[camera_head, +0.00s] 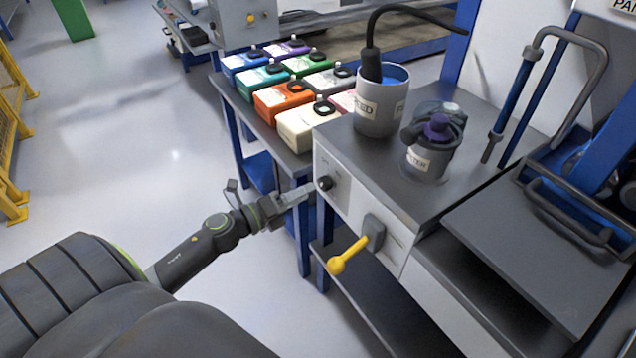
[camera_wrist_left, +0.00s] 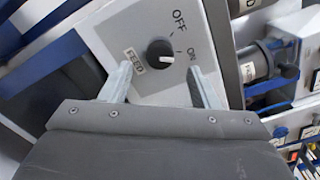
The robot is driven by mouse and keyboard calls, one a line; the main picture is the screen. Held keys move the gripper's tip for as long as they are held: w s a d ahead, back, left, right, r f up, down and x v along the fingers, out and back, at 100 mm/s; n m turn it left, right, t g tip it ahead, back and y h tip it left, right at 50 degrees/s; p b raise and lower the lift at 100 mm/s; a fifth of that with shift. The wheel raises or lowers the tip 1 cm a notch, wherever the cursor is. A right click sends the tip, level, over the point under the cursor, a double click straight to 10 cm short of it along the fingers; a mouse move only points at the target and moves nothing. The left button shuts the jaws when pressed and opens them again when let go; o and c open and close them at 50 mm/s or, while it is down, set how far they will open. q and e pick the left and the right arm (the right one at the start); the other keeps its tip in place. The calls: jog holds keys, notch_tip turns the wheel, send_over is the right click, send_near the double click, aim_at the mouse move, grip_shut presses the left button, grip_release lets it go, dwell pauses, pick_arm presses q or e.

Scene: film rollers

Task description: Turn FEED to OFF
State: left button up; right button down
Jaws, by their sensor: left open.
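The FEED knob (camera_head: 325,183) is a small black dial on the pale front panel of the machine box. In the left wrist view the knob (camera_wrist_left: 160,54) sits between a FEED label (camera_wrist_left: 133,60), an OFF mark (camera_wrist_left: 179,20) and an ON mark (camera_wrist_left: 193,57). Its white pointer line points toward ON. My left gripper (camera_head: 272,188) is open in front of the panel, just left of the knob in the head view. In the wrist view its two fingers (camera_wrist_left: 160,72) stand apart on either side below the knob, with nothing between them. My right gripper is out of view.
A yellow-handled switch (camera_head: 348,255) sticks out from the panel, right of the knob. A FEED bucket (camera_head: 382,105) with a hose and a FILTER pot (camera_head: 428,160) stand on top. Several coloured containers (camera_head: 283,98) sit on a table behind. Open floor lies to the left.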

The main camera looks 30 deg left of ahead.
aim_at(320, 186)
pick_arm(q)
jog(key=shift+p+x, duration=0.55)
jog(key=shift+x, duration=1.95)
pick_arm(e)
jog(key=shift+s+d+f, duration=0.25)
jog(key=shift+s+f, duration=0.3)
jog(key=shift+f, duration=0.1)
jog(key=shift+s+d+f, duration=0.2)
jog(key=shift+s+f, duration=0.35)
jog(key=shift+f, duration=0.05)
pick_arm(q)
jog(key=shift+c, duration=0.3)
jog(key=c, duration=0.9)
